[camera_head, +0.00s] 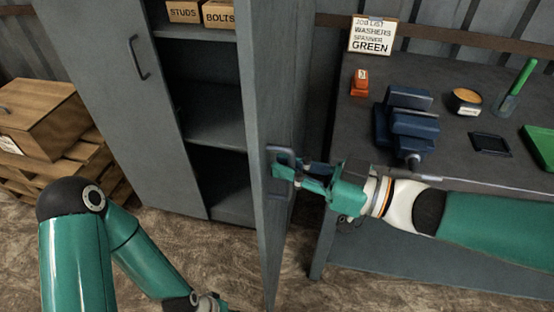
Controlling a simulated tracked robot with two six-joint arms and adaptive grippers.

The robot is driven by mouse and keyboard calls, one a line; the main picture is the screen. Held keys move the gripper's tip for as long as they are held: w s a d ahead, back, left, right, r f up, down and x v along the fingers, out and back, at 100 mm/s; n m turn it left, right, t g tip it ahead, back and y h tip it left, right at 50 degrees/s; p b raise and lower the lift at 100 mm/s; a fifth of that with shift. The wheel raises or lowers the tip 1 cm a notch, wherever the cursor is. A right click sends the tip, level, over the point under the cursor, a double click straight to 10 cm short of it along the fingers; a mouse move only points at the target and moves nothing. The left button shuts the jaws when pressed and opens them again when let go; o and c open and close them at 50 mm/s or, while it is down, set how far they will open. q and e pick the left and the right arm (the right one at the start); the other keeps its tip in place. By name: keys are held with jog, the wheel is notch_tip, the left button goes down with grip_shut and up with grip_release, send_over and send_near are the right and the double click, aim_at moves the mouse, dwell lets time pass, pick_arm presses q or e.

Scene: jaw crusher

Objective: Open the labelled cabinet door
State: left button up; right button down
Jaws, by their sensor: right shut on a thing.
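The grey cabinet stands at the centre left. Its left door (110,75) is closed and has a dark handle (138,59). Its right door (254,120) stands swung well out toward me, seen nearly edge-on, with the shelves open to view. No label shows on either door from here. My right gripper (292,170) comes in from the right and is shut on the right door's handle (283,152), on the door's outer face. My left arm is low at the left, apart from the cabinet, and its gripper is out of view below the bottom edge.
Inside the cabinet are boxes marked STUDS (185,12) and BOLTS (219,14). Right of the door is a workbench (460,85) with a blue vise (408,120), a tin (466,101) and a list sign (372,35). A wooden crate (40,115) on pallets stands left.

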jog(key=shift+r, duration=0.1)
jog(key=c, duration=1.5)
grip_release()
jog(key=v, duration=1.2)
jog(key=shift+w, duration=0.1)
